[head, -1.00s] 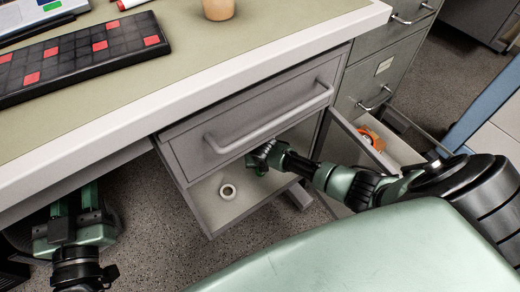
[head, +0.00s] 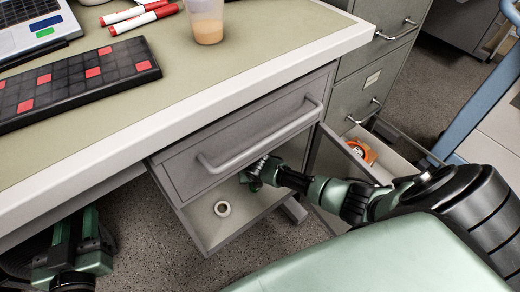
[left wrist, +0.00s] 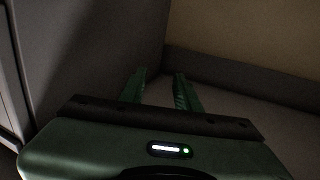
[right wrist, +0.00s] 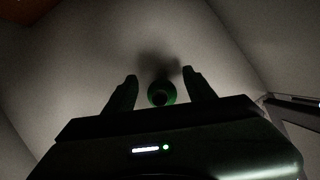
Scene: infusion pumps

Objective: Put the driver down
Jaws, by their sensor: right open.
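My right gripper (head: 252,177) reaches down into the open desk drawer (head: 207,242), near its back under the closed upper drawer. In the right wrist view my right gripper (right wrist: 158,82) is open. A round green end (right wrist: 161,93), probably the driver seen end-on, shows between its fingers above a pale surface with a dark shadow. I cannot tell whether it touches the surface; the rest of the driver is hidden. My left gripper (left wrist: 159,78) is open and empty, by a dark wall. In the head view it hangs at the lower left, below the desk edge.
A tape dispenser (head: 362,151) sits in another open drawer at the right. On the desk (head: 240,60) are a cup (head: 206,22), red markers (head: 140,16), a dark red-squared board (head: 75,85) and a laptop (head: 35,25).

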